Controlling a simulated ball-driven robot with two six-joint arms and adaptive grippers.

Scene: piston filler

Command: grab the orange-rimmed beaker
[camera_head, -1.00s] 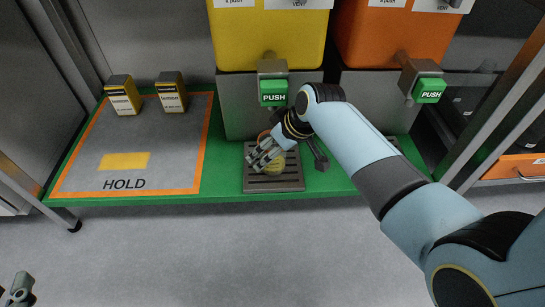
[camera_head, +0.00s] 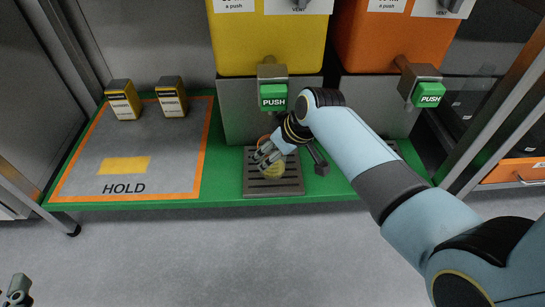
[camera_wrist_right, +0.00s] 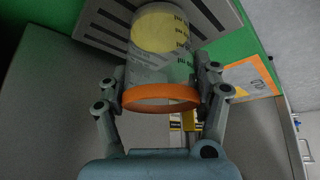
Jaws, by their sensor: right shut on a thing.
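The orange-rimmed beaker (camera_wrist_right: 160,75) is clear, with dark print and yellow showing at its far end in the right wrist view. In the head view only part of it (camera_head: 275,170) shows over the drip tray (camera_head: 284,187), the rest hidden by my right gripper. My right gripper (camera_wrist_right: 164,80) is shut on the beaker, one finger on each side just beyond the orange rim; it also shows in the head view (camera_head: 268,159). My left gripper (camera_head: 15,296) is at the lower left corner, far from the beaker, and its jaw opening is unclear.
A yellow tank (camera_head: 268,40) and an orange tank (camera_head: 385,40) stand behind, each with a green PUSH button (camera_head: 273,96) (camera_head: 428,95). Two small yellow-and-black blocks (camera_head: 123,100) (camera_head: 171,97) sit on the grey HOLD mat (camera_head: 135,135), whose front is free.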

